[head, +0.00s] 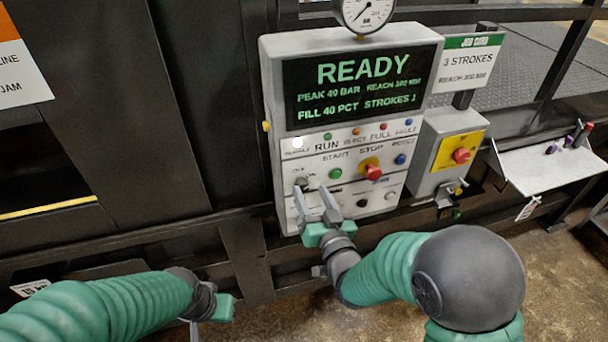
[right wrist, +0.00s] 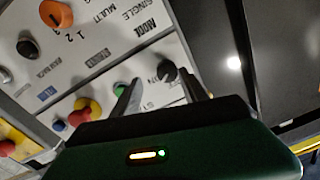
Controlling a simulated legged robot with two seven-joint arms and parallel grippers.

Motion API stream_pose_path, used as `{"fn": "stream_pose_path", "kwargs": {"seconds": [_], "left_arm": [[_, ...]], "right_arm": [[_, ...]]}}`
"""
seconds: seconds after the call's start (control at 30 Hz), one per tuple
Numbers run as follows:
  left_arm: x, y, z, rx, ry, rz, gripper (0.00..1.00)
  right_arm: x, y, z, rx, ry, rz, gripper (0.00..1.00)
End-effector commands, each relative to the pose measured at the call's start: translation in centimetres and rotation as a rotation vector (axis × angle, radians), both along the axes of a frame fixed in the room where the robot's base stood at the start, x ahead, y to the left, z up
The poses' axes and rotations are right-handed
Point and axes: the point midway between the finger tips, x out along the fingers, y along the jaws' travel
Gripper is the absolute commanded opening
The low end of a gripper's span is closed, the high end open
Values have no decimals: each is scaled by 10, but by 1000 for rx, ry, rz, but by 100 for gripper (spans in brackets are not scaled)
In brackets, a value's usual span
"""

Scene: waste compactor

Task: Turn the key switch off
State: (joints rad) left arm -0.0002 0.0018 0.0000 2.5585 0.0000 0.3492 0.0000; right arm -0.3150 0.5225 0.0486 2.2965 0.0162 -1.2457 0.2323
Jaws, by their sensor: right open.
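The key switch (head: 301,181) is a small dark knob at the left of the control panel's button row. In the right wrist view it is a round black knob (right wrist: 167,70) beside a partly hidden label ending in "N". My right gripper (head: 313,192) is open in front of the panel's lower left, its fingertips close to the switch. In the right wrist view the knob shows between the two spread fingers (right wrist: 160,88), just beyond them; I cannot tell whether they touch it. My left gripper (head: 213,306) is low at the left, away from the panel, its fingers mostly hidden.
The panel screen (head: 360,85) reads READY. A green start button (head: 335,174) and a red stop button (head: 373,172) sit right of the switch. An orange selector (right wrist: 56,14) shows in the wrist view. A yellow-backed emergency stop (head: 461,155) and a white shelf (head: 550,168) are further right.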

Motion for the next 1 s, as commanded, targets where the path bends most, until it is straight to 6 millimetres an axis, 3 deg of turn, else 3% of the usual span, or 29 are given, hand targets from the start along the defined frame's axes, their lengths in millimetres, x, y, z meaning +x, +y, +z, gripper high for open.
{"fn": "stream_pose_path", "kwargs": {"seconds": [0.3,0.7,1.0], "left_arm": [[-1,0,0,0,1,0,0],[-1,0,1,0,0,0,0],[-1,0,0,0,0,0,0]], "right_arm": [[3,2,0,1,-2,-1,52],[-1,-2,2,3,-6,0,1],[0,-1,2,0,-4,-3,0]]}}
